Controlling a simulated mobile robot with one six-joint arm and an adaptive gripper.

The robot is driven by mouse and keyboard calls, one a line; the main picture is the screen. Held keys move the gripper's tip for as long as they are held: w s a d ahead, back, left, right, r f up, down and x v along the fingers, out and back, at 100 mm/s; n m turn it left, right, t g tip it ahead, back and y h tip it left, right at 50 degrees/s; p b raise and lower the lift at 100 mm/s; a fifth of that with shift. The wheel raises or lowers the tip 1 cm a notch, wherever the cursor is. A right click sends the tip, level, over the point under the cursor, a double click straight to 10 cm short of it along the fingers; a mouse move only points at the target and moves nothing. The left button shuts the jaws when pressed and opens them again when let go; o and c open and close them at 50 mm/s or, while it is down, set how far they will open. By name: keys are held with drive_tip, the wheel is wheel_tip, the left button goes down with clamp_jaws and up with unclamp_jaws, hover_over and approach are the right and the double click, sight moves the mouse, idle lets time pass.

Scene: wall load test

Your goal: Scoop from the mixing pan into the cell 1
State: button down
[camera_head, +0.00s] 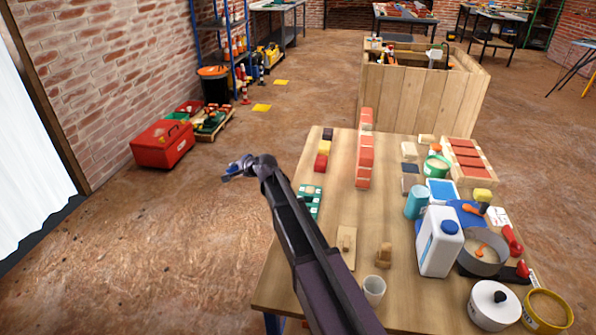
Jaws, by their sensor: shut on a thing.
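A grey round pan (484,271), likely the mixing pan, stands at the right of the wooden table with pale material and an orange-handled tool (481,248) in it. A green tray with cells (314,206) lies at the table's left edge, partly hidden behind my arm. I cannot tell which cell is cell 1. My gripper (236,169) is out beyond the table's left edge, over the floor, far from the pan. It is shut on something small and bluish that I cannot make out.
A low brick wall (365,150) stands mid-table. A white jug (438,245) and blue cup (416,202) stand left of the pan. A red toolbox (162,145) sits on the floor.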

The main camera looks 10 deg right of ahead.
drive_tip(key=shift+s+r, duration=0.1)
drive_tip(key=s+d+r+n+g+h+p, duration=0.1)
drive_tip(key=s+d+n+g+h+p, duration=0.1)
drive_tip(key=d, duration=0.4)
drive_tip(key=s+d+r+n+g+h+p, duration=0.1)
drive_tip(key=s+d+n+g+h+p, duration=0.1)
drive_tip(key=d+p, duration=0.4)
drive_tip(key=s+d+r+n+g+h+p, duration=0.1)
drive_tip(key=s+d+n+g+h+p, duration=0.1)
drive_tip(key=s+d+g+p, duration=0.3)
drive_tip(key=s+d+h, duration=0.1)
drive_tip(key=d, duration=0.2)
drive_tip(key=shift+d+g, duration=0.15)
drive_tip(key=shift+g, duration=0.15)
drive_tip(key=shift+r, duration=0.15)
